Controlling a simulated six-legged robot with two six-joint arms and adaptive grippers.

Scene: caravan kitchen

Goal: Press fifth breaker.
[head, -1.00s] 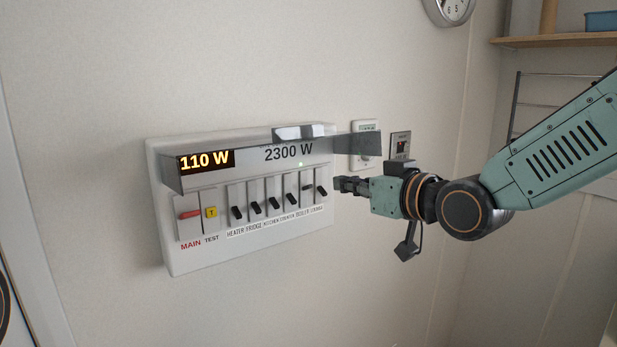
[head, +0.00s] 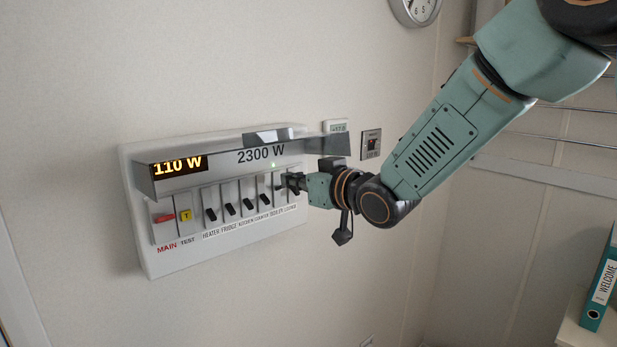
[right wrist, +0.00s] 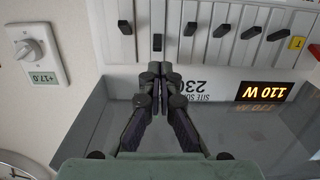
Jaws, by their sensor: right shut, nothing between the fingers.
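The white breaker panel (head: 190,259) hangs on the wall with a row of black levers beside a red main lever (head: 164,218) and a yellow test button (head: 185,214). In the upside-down right wrist view, the fifth breaker (right wrist: 157,42), counted from the yellow button, has its lever at a different height from its neighbours. My right gripper (head: 286,184) is shut and empty at the panel's right end, hiding levers there in the head view. Its fingertips (right wrist: 157,70) line up with the fifth breaker's column; contact cannot be told. My left gripper is not in view.
A grey see-through cover (head: 220,161) juts out above the levers, close over my right gripper. A thermostat (right wrist: 33,50) and a wall switch (head: 371,144) are right of the panel. A clock (head: 416,10) hangs above.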

